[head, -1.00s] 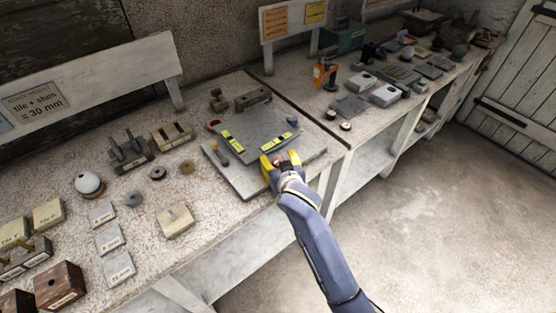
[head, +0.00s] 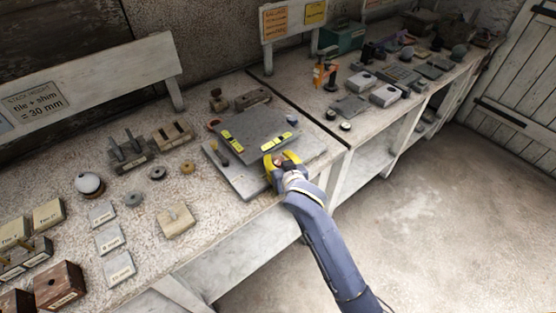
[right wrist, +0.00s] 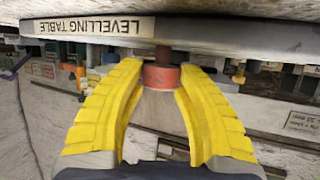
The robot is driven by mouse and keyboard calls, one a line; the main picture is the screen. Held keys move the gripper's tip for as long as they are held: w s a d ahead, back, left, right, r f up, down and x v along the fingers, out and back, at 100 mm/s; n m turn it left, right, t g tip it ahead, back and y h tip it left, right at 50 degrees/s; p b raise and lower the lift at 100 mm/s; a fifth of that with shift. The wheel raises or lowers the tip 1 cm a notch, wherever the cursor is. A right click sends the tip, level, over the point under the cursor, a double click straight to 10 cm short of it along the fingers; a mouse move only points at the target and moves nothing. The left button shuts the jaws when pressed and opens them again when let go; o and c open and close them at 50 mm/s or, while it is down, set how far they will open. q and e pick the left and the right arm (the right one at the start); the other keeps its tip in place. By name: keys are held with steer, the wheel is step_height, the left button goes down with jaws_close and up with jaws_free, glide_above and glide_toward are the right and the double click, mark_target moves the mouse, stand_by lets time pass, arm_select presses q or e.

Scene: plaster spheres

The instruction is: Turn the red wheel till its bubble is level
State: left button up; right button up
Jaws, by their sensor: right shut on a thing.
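The red wheel (right wrist: 161,76) sits on a dark stem below the levelling table (right wrist: 215,33) in the right wrist view. My right gripper (right wrist: 157,82) is shut on this wheel, one yellow finger on each side. In the head view the right gripper (head: 283,160) is at the front right edge of the levelling table (head: 240,180), and its fingers mostly hide the wheel. Yellow level vials (head: 232,141) lie on the grey top plate (head: 262,125); their bubbles are too small to read. My left gripper is not in view.
Labelled tiles (head: 109,239), a white ball on a stand (head: 89,184) and small washers (head: 157,173) stand left of the levelling table. White boxes (head: 387,95) and other tools are on the bench beyond, to the right. The floor in front is clear.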

steer(key=n+g+y, duration=0.1)
steer(key=n+y, duration=0.1)
steer(key=n+g+y, duration=0.2)
steer(key=n+y, duration=0.1)
steer(key=shift+w+d+n, duration=0.15)
steer(key=shift+d+n, duration=0.05)
steer(key=shift+n, duration=0.1)
steer(key=shift+n+g+y, duration=1.4)
steer(key=shift+n+g, duration=0.3)
steer(key=shift+g, duration=0.1)
steer(key=shift+a+n+g+y, duration=0.15)
steer(key=shift+n+g+y, duration=0.25)
steer(key=shift+n+g, duration=0.2)
steer(key=o, duration=1.2)
steer(key=v, duration=1.2)
steer(key=shift+s, duration=0.2)
